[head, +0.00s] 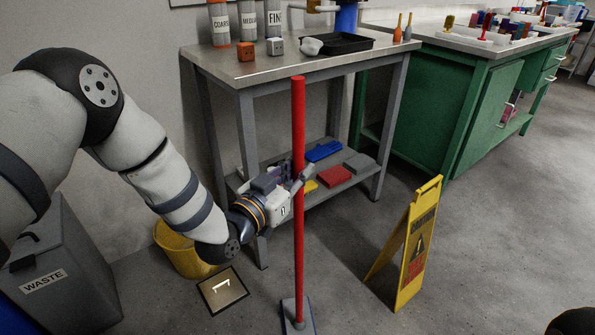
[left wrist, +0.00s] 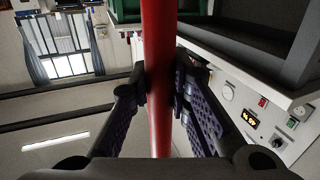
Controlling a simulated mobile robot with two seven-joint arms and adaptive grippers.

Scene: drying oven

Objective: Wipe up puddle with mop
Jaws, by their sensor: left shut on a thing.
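The mop has a long red handle (head: 298,130) that stands nearly upright in the head view. Its flat grey mop head (head: 297,318) is at the bottom of the picture, at floor level. I cannot make out a puddle on the floor. My right gripper is not in view.
A yellow caution sign (head: 412,245) stands right of the mop. A grey table (head: 250,70) with a lower shelf is behind it. Floor right of the sign is clear.

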